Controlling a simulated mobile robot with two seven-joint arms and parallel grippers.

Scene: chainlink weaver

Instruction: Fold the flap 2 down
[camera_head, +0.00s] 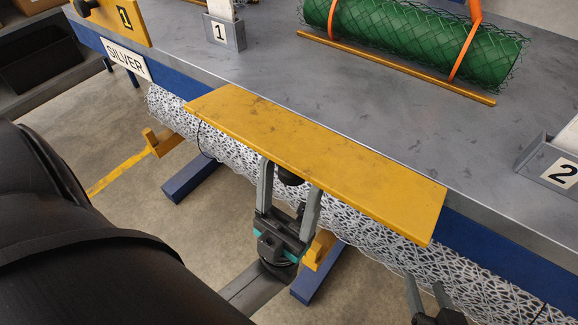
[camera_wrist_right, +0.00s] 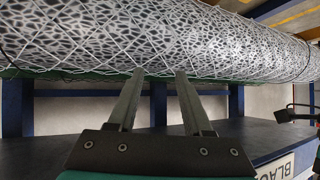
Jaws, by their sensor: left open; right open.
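A long yellow flap (camera_head: 320,165) sticks out level from the table's front edge in the head view. No number shows on it, so I cannot confirm that it is flap 2. My left gripper (camera_head: 291,180) is open below the flap's near edge, fingers pointing up. The flap hides its fingertips, so I cannot tell whether they touch it. My right gripper (camera_head: 425,283) is open at the bottom right, below and apart from the flap. In the right wrist view, its fingers (camera_wrist_right: 159,76) are apart with nothing between them, near a white mesh roll (camera_wrist_right: 190,40).
The white mesh roll (camera_head: 455,280) lies along the table front below the flap. A green mesh roll (camera_head: 415,38) with orange straps lies on the grey tabletop (camera_head: 270,70). Holders marked 1 (camera_head: 225,33) and 2 (camera_head: 560,170) stand there. Another yellow plate (camera_head: 125,18) is marked 1.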

